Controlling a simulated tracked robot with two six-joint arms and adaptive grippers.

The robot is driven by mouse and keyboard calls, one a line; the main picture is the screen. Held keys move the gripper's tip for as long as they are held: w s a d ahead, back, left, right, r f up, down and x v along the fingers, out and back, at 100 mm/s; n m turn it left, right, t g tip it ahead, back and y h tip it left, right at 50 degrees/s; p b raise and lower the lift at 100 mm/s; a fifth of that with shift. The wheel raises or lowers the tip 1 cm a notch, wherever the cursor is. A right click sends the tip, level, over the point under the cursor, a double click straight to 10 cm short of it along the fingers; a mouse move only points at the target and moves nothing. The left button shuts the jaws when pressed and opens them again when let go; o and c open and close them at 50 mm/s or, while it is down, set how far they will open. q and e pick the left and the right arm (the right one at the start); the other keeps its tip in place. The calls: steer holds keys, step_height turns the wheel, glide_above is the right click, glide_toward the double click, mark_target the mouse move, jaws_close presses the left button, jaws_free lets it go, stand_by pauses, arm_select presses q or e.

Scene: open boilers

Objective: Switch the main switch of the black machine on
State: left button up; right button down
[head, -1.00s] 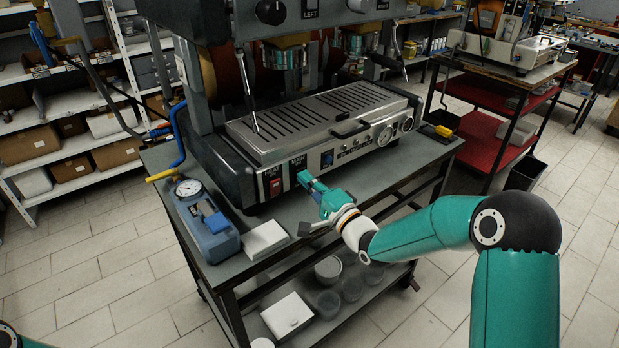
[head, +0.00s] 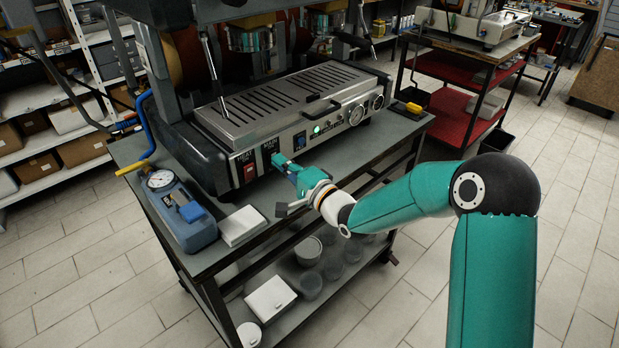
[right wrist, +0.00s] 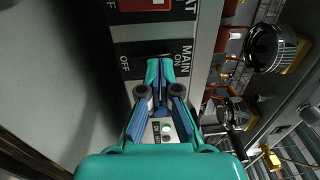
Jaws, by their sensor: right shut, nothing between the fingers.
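The black machine (head: 185,140) stands on a grey table with a steel front panel. Its main switch plate (right wrist: 135,60), marked MAIN, ON and OFF, is in the right wrist view. My right gripper (head: 281,161) is shut and empty, with its fingertips at this plate. The fingertips also show in the right wrist view (right wrist: 159,62) and hide most of the switch itself, so its position is not clear. My left gripper is out of view.
The red heat switch (head: 249,171) is left of the main switch. A blue-grey gauge device (head: 180,222) and a white box (head: 242,226) are on the table's left part. Bowls and a white box (head: 270,298) are on the lower shelf. The table's front right is clear.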

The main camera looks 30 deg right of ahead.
steer(key=r+b+v, duration=0.3)
steer(key=v, duration=1)
steer(key=shift+d, duration=0.15)
steer(key=s+a+f+g, duration=0.2)
steer(key=a+f+g, duration=0.15)
steer(key=f, duration=0.65)
steer(key=s+a+f+g, duration=0.15)
steer(key=a+f, duration=0.25)
steer(key=f, duration=0.5)
steer(key=s+a+f+g, duration=0.2)
steer(key=a+f+g, duration=0.1)
steer(key=f, duration=0.7)
steer(key=s+a+f+n+g, duration=0.1)
steer(key=s+f+n+g, duration=0.3)
steer(key=s, duration=0.5)
steer(key=s+a+f+n+g+h, duration=0.1)
steer(key=s+f+n+g, duration=0.4)
steer(key=s+f+n, duration=0.3)
steer(key=shift+s+a+f, duration=0.25)
steer(key=shift+s+f, duration=0.25)
steer(key=shift+s, duration=0.1)
